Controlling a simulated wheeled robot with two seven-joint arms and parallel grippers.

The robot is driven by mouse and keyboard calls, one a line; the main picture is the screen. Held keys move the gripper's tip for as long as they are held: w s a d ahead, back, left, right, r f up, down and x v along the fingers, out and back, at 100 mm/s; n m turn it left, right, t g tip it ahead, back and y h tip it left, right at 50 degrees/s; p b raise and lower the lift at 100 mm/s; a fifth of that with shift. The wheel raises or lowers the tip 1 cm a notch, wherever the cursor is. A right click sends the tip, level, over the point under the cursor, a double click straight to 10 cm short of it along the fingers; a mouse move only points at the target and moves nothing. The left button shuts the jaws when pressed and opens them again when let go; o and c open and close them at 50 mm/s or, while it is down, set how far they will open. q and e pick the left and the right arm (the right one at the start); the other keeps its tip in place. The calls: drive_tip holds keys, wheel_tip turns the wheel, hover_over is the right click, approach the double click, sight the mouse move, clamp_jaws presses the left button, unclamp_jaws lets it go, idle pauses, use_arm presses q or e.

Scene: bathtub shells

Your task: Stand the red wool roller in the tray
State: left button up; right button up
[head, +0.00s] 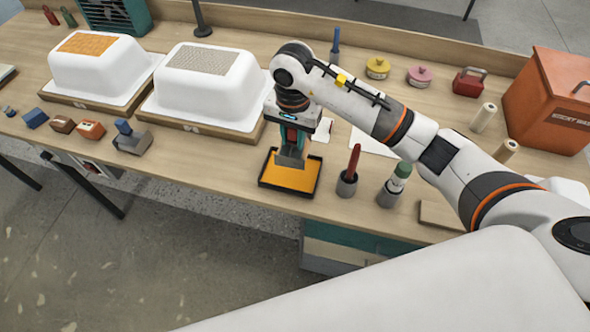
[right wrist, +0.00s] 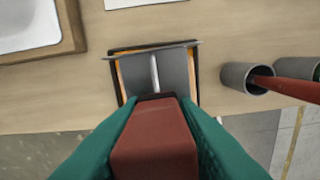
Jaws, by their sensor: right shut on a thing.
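The tray (head: 273,184) has a dark rim and an orange floor and lies near the bench's front edge. My right gripper (head: 294,143) is above it, its teal fingers shut on a tool with a red-brown handle (right wrist: 155,140) and a wide grey lower part (right wrist: 140,75). The grey part is upright over the tray's back half; I cannot tell if it touches the floor, nor whether this tool is the red wool roller. A red stick-shaped tool (head: 354,160) stands in a grey cup (head: 346,186) right of the tray. My left gripper is not in view.
A green-topped tool (head: 401,171) stands in another cup (head: 388,196). Two white tub shells (head: 95,70) (head: 198,88) stand at the left. Small blocks (head: 90,128) lie along the front left. A red bin (head: 550,100) is at the right.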

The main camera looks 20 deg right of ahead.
sight(290, 146)
drive_tip(key=shift+w+a+f, duration=0.1)
drive_tip(key=shift+w+a, duration=0.2)
wheel_tip(290, 146, down, 4)
drive_tip(key=shift+f+p, duration=0.15)
drive_tip(key=shift+p, duration=0.65)
drive_tip(key=shift+f+p, duration=0.5)
drive_tip(key=shift+f, duration=1.85)
drive_tip(key=shift+d+f, duration=0.1)
drive_tip(key=shift+f, duration=0.05)
drive_tip(key=o, duration=0.9)
